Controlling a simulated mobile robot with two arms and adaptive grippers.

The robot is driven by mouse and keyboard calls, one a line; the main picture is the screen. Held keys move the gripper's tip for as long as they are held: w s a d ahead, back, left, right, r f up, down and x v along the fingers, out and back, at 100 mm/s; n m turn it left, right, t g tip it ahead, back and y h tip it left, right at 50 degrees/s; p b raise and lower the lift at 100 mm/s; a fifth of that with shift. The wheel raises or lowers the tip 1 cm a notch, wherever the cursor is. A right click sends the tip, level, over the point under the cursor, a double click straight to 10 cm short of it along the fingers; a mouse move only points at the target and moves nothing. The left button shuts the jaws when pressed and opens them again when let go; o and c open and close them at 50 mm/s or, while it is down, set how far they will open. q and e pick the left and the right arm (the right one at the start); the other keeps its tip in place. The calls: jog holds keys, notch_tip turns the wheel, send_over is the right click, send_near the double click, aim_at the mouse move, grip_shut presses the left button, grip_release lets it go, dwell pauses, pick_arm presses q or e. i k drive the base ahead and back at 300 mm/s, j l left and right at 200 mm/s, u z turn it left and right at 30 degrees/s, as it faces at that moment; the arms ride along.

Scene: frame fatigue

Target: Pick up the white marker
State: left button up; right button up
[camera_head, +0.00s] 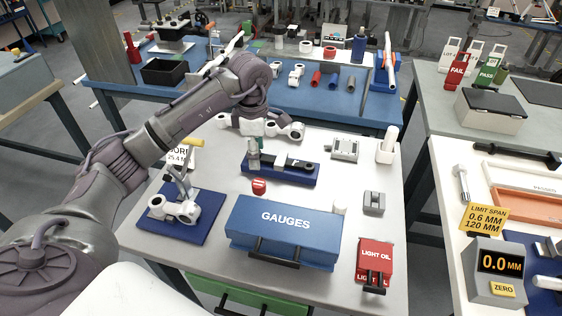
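I cannot single out a white marker with certainty. A short white cylinder (340,207) stands on the white table behind the right end of the blue GAUGES box. A taller white upright cylinder (387,145) stands near the table's back right edge. My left arm reaches in from the left over the table. Its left gripper (256,128) points down near the back of the table, by the white ring-ended parts; its fingers are too small and partly hidden to read, and I cannot tell whether it holds anything. My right gripper is not in view.
The GAUGES box (285,232) and red LIGHT OIL box (375,262) stand at the table's front. A blue fixture (283,172), red cap (259,187), grey blocks (373,203) and blue plate (190,228) stand around. Free surface lies right of the middle.

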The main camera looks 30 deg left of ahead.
aim_at(392, 135)
jog(key=i+z, duration=0.15)
jog(key=z, duration=0.25)
jog(key=i+j+z, duration=0.1)
jog(key=z, duration=0.35)
jog(key=i+j+z, duration=0.1)
jog(key=z, duration=0.3)
